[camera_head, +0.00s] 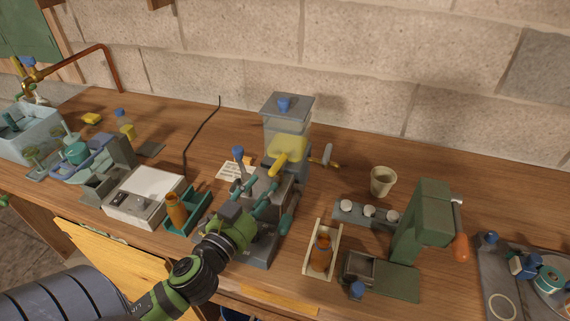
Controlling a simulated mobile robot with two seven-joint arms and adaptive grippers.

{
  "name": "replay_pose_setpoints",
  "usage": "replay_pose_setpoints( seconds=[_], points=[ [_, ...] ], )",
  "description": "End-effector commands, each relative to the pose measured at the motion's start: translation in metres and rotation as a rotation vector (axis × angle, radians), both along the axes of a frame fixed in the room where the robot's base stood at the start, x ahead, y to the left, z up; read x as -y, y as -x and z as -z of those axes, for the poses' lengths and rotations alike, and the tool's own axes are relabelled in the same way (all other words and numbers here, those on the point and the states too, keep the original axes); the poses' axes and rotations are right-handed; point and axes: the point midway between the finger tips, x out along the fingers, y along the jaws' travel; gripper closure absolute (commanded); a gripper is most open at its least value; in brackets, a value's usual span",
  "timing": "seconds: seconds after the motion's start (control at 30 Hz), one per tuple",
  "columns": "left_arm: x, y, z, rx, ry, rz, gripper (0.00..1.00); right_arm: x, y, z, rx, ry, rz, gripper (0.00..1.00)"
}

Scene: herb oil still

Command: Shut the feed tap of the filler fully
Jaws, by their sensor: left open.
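The filler (286,128) stands mid-bench, with a clear hopper holding yellow liquid and a blue-knobbed lid. A yellow lever (281,162) shows at its front below the hopper and looks like the feed tap. A grey, paddle-like part (328,155) sticks out on the right; I cannot tell what it does. My left gripper (272,190) is open in front of the filler's lower body, just below the yellow lever. I cannot tell whether it touches the lever. My arm and gripper hide much of the filler's base. My right gripper is not in view.
An amber bottle in a teal tray (200,221) stands left, beside a white-topped box (145,190). Another amber bottle (321,252) is in a wooden tray on the right. A green press (425,220) and beige cup (383,181) stand farther right.

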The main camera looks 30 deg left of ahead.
Motion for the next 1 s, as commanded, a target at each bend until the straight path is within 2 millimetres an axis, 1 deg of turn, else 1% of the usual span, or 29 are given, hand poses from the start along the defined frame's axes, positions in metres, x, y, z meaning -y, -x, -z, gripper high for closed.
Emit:
replay_pose_setpoints(
  seconds=[0.07, 0.17, 0.27, 0.4, 0.53, 0.6, 0.73, 0.9, 1.0],
  points=[
    [-0.004, -0.001, -0.002, 0.002, -0.019, -0.012, 0.59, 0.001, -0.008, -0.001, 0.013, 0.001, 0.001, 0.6],
    [-0.005, -0.007, -0.004, 0.005, -0.026, -0.014, 0.59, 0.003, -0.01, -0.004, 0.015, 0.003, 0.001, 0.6],
    [-0.006, -0.018, -0.005, 0.006, -0.026, -0.013, 0.59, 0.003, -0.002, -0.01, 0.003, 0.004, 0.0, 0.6],
    [-0.008, -0.039, -0.006, 0.006, -0.025, -0.012, 0.59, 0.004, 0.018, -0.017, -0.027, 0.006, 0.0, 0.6],
    [-0.01, -0.056, -0.005, 0.005, -0.022, -0.013, 0.59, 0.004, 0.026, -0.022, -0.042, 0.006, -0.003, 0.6],
    [-0.011, -0.062, -0.004, 0.006, -0.023, -0.014, 0.59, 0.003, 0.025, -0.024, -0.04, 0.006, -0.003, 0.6],
    [-0.011, -0.069, -0.003, 0.004, -0.022, -0.013, 0.59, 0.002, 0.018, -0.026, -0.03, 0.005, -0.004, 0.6],
    [-0.011, -0.07, -0.001, 0.004, -0.022, -0.013, 0.59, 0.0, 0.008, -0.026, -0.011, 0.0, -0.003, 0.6],
    [-0.011, -0.07, -0.001, 0.004, -0.022, -0.013, 0.59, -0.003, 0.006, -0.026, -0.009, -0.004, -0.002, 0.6]
  ],
)
